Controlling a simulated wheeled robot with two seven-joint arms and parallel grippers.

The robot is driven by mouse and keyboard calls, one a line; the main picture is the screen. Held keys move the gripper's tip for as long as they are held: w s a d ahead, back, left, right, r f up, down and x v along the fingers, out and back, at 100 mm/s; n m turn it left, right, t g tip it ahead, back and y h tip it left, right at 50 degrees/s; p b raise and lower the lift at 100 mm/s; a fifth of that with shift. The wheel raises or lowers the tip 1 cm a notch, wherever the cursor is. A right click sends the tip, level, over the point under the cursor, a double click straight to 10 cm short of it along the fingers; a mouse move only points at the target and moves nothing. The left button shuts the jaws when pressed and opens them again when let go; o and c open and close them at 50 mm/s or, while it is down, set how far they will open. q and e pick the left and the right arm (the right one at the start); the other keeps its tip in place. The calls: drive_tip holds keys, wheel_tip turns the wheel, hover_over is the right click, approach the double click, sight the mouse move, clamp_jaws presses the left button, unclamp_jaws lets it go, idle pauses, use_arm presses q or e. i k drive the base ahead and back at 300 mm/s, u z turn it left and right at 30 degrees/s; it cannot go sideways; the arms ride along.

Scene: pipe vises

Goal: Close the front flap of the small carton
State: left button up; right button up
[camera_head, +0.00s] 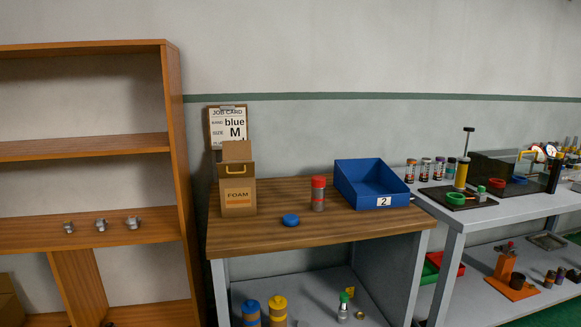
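The small carton (238,190), brown and marked FOAM, stands upright at the left end of the wooden-topped bench. A brown flap (237,150) stands up above its top. A yellow handle-like strip (238,168) runs across the upper front. The inside of the carton is hidden, and I cannot tell from here which panel is the front flap. Neither of my grippers is in view, and nothing of mine touches the carton.
A job card (228,125) is behind the carton. A blue disc (291,220), a red-capped jar (318,194) and a blue bin (370,184) stand to its right on the bench top (262,240). A shelf unit (172,130) is at left. The bench front is clear.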

sight(246, 168)
drive_tip(key=z, duration=0.6)
drive_tip(key=i, duration=0.95)
drive_tip(key=u, duration=0.45)
drive_tip(key=i, duration=0.95)
drive_tip(key=u, duration=1.1)
drive_tip(key=k, duration=0.5)
drive_tip(key=u, duration=0.6)
drive_tip(key=i, duration=0.8)
drive_tip(key=z, duration=1.15)
